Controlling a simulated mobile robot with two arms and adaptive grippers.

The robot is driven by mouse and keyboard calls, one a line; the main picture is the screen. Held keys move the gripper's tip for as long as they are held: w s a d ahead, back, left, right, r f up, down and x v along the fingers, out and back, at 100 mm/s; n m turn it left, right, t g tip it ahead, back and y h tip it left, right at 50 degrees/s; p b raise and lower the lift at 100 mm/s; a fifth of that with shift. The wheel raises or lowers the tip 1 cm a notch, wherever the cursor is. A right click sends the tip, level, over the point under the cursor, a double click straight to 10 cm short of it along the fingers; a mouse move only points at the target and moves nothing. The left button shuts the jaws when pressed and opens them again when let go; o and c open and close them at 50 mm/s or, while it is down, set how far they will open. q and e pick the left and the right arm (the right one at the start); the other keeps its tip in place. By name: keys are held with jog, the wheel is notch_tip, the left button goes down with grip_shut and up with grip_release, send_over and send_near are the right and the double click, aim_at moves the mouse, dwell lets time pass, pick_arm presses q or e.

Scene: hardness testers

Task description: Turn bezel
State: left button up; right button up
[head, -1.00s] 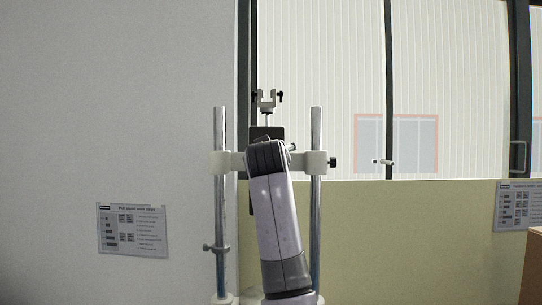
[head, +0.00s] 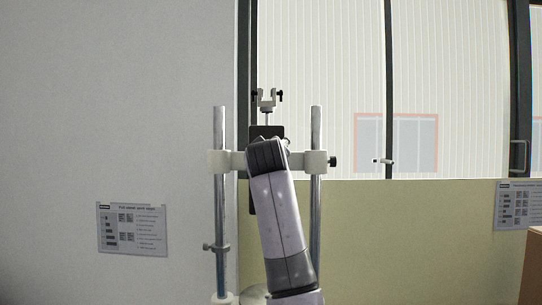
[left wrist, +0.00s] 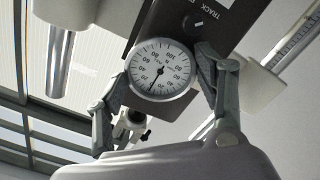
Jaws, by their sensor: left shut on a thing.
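The dial gauge (left wrist: 165,66) shows in the left wrist view, with a round white numbered face, a black needle pointing to the lower left, and a thin bezel around it. My left gripper (left wrist: 160,80) has one finger on each side of the dial and is shut on the bezel. The gauge sits on a black plate marked TRACK (left wrist: 217,20). In the head view the tester (head: 253,195) stands between two posts, and my left arm's wrist hides the dial and fingers. My right gripper is in neither view.
Two upright metal posts (head: 220,190) (head: 316,130) flank the tester, joined by a white crossbar with clamps (head: 316,160). A forked head (head: 267,97) rises above. A printed sheet (head: 132,229) hangs on the left wall, and a brown box edge (head: 533,265) shows at right.

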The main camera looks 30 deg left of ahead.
pick_arm(q)
jog(key=shift+n, duration=0.3)
jog(key=o, duration=1.2)
jog(key=shift+c, duration=0.2)
jog(key=shift+s, duration=0.1)
jog(key=v, duration=1.2)
